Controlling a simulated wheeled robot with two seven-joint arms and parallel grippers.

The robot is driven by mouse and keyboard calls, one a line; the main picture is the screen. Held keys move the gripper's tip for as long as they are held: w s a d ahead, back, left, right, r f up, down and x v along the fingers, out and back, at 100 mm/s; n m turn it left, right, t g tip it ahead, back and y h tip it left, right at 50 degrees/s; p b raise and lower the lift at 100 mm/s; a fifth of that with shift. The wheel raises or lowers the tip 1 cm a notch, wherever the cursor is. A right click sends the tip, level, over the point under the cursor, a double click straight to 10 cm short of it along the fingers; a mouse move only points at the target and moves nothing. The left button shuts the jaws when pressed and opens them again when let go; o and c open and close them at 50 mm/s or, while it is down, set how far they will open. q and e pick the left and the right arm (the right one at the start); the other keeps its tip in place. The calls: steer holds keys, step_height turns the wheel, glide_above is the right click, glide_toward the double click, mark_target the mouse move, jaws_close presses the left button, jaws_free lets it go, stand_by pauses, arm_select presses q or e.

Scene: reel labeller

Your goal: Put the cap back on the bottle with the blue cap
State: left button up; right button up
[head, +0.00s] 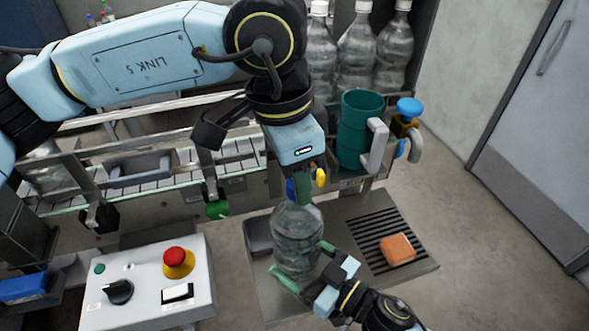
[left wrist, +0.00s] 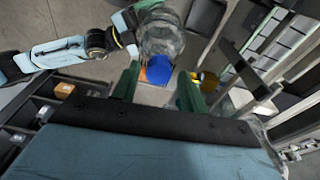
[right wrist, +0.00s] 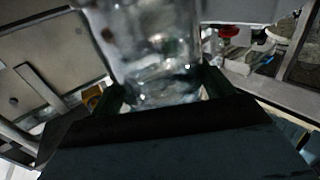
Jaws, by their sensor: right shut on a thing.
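The clear bottle (head: 297,243) stands upright on the grey base plate. My right gripper (head: 306,264) is shut around its lower body; the right wrist view shows the bottle (right wrist: 155,55) between the fingers. The blue cap (head: 291,190) is at the bottle's mouth, partly hidden by a green finger. My left gripper (head: 303,188) is above the bottle, pointing down. In the left wrist view the blue cap (left wrist: 158,69) lies between the open left fingers (left wrist: 157,88), with room on both sides. I cannot tell whether the cap is fully seated.
An orange sponge (head: 397,248) lies on the drain grille (head: 378,228). A teal mug (head: 360,128) stands on the shelf behind, beside a blue-topped yellow fitting (head: 408,108). Several capped bottles (head: 362,50) stand at the back. A control box (head: 148,285) with a red button is at front left.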

arm_select(q)
steer(key=shift+o, duration=0.3)
steer(key=shift+r, duration=2.2)
steer(key=shift+c, duration=0.4)
